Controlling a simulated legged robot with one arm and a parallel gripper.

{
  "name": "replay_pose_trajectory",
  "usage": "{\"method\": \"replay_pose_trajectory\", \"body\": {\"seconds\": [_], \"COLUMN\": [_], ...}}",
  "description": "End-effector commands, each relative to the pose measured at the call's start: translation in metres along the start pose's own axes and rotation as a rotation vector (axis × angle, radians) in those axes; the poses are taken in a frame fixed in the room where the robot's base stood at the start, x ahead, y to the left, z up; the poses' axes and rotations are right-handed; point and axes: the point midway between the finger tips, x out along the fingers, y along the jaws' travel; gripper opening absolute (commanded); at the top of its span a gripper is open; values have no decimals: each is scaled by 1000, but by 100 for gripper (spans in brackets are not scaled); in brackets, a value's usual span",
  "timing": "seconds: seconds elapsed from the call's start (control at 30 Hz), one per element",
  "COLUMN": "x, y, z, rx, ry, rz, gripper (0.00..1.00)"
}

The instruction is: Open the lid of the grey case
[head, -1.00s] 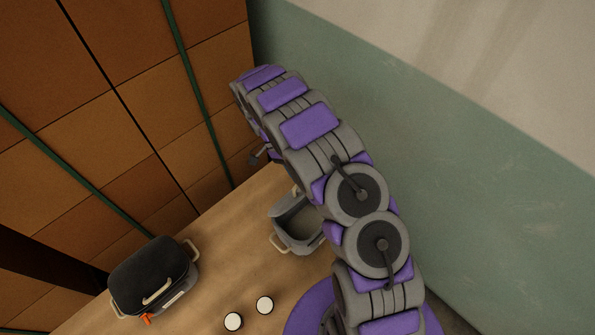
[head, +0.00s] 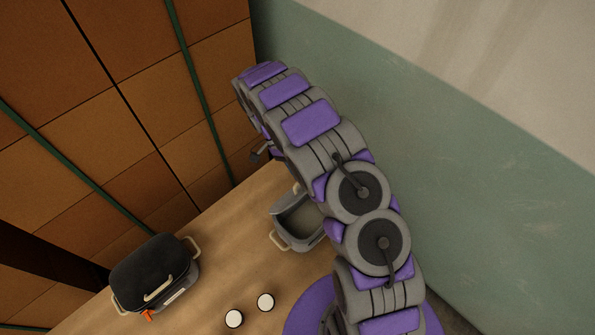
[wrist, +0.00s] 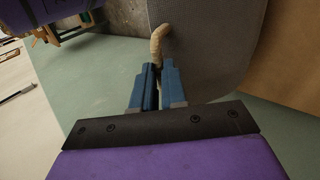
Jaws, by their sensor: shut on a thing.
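The grey case (head: 281,238) stands on the wooden table, partly behind my arm in the head view. It is open at the top and its inside shows, with a beige handle on its near side. In the wrist view, my gripper (wrist: 158,70) has its blue fingers shut on a beige rope-like handle (wrist: 157,42). The handle is on a grey panel (wrist: 205,40), which looks like the case's lid. My arm hides the gripper and most of the lid in the head view.
A second case with a black lid (head: 148,268) stands shut at the left, with an orange tag. Two white-topped round things (head: 234,318) (head: 265,302) are on the table (head: 215,265). A green and cream wall (head: 480,160) is close behind my arm.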

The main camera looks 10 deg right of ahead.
Motion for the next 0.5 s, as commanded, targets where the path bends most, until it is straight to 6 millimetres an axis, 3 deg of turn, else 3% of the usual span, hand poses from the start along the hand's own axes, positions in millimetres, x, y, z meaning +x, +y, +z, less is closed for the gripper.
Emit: {"method": "replay_pose_trajectory", "body": {"seconds": [0.27, 0.3, 0.5], "x": [0, 0, 0], "y": [-1, -1, 0], "z": [0, 0, 0], "rx": [-1, -1, 0], "ry": [0, 0, 0], "rz": [-2, -2, -2], "gripper": [0, 14, 33]}}
